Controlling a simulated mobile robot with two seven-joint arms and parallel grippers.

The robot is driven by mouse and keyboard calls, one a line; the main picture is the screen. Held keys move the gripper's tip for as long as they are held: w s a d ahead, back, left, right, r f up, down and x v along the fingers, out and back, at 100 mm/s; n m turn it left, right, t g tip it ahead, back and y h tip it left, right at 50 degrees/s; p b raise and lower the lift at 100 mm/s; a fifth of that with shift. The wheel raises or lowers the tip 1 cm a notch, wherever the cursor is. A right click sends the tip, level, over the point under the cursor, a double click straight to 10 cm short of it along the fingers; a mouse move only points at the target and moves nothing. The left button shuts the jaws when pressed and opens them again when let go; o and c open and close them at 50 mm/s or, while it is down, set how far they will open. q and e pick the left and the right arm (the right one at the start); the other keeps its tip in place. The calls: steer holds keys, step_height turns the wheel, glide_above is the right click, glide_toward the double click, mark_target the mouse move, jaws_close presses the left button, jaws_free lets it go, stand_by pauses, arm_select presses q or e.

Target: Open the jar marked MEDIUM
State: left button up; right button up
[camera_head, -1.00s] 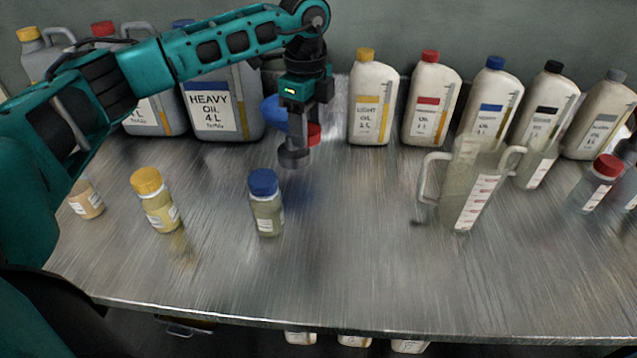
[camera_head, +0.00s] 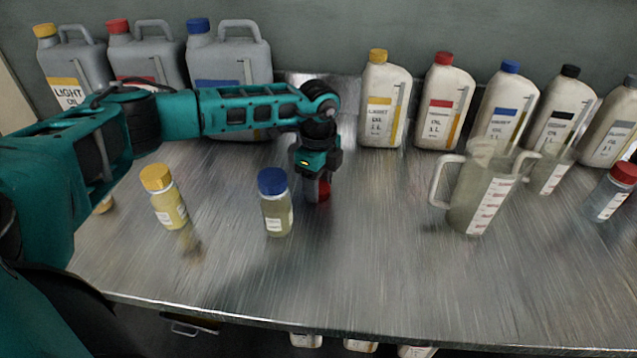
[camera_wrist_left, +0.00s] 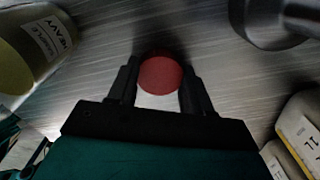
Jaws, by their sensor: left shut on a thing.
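My left gripper (camera_head: 320,190) is low over the bench, right of the blue-capped jar, with its jaws shut on a red round cap (camera_head: 323,190). In the left wrist view, the red cap (camera_wrist_left: 161,75) sits between the two fingers (camera_wrist_left: 160,95), with a pale patch just below it. No jar body clearly shows under the cap; I cannot tell whether it sits on a jar. I can read no MEDIUM label. My right gripper is not in view.
A blue-capped jar (camera_head: 277,215) and a yellow-capped jar (camera_head: 168,205) stand to the left. A clear measuring jug (camera_head: 480,195) stands right. Large canisters (camera_head: 60,65) and white oil bottles (camera_head: 385,105) line the back. The front middle of the bench is clear.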

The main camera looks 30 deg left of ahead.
arm_select(q)
steer(key=shift+f, duration=0.15)
steer(key=o, duration=1.2)
steer(key=shift+c, duration=0.2)
steer(key=shift+r, duration=0.6)
step_height(320, 180, up, 11)
steer(key=shift+r+p, duration=0.15)
steer(key=shift+p, duration=0.3)
